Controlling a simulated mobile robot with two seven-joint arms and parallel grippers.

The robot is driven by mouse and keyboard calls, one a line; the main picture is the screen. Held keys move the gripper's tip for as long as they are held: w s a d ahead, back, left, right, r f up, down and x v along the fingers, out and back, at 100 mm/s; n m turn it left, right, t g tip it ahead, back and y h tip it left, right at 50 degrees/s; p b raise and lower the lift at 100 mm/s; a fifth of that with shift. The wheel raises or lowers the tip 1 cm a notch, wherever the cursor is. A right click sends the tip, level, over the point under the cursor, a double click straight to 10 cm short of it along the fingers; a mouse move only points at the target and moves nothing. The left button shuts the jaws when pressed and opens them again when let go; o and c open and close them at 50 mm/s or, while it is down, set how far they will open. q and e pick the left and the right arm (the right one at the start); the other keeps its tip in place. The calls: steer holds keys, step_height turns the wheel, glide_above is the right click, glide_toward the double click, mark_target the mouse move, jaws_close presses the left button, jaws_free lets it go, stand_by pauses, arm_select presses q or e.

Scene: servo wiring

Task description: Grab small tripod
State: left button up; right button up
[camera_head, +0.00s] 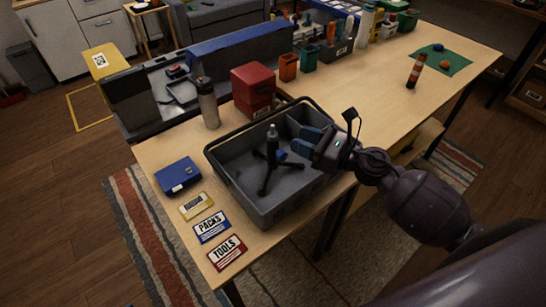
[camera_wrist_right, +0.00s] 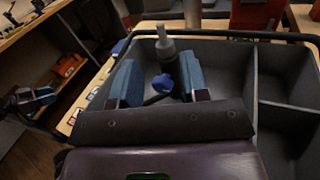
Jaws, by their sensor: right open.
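The small black tripod (camera_head: 271,158) stands upright on its spread legs inside the grey tote (camera_head: 232,178). Its grey top (camera_wrist_right: 165,42) shows beyond my fingers in the right wrist view. My right gripper (camera_head: 306,141) is open, with blue finger pads, over the right part of the tote, to the right of the tripod and apart from it.
The tote has divider walls and raised rims. A red box (camera_head: 252,88) and grey bottle (camera_head: 208,104) stand behind it. A blue box (camera_head: 178,175) and label cards (camera_head: 212,226) lie left. The table (camera_head: 375,95) is largely clear at the right.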

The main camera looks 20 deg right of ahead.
mark_target(276, 135)
steer(key=p+x, duration=0.1)
steer(key=x, duration=0.6)
steer(key=shift+w+d+r, duration=0.1)
steer(key=shift+w+r, duration=0.05)
steer(key=shift+w+a, duration=0.2)
steer(key=shift+w, duration=0.05)
jaws_close()
